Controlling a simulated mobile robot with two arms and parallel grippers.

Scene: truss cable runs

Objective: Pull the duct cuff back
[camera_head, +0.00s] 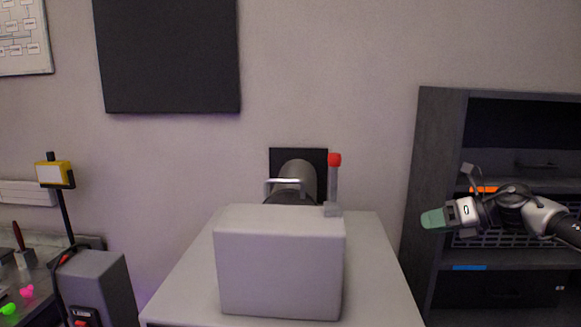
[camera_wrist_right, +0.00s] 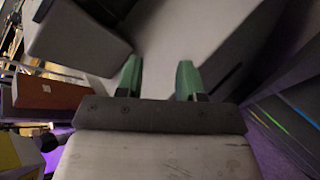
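A grey round duct (camera_head: 300,174) stands out from a black wall plate behind a white box. A light bar handle (camera_head: 286,182) is on its left front, and a darker band (camera_head: 291,198) that may be the cuff shows low at its front. The white box hides the lower part. My right gripper (camera_head: 433,218) is well to the right of the duct, in front of the shelf, pointing left. In the right wrist view its two green fingers (camera_wrist_right: 158,79) are apart with nothing between them. My left gripper is out of view.
The white box (camera_head: 281,265) stands on a pale table (camera_head: 183,290). A grey post with a red knob (camera_head: 334,160) rises at its back right. A dark shelf unit (camera_head: 428,185) stands right. A grey case (camera_head: 95,285) and yellow device (camera_head: 54,173) are left.

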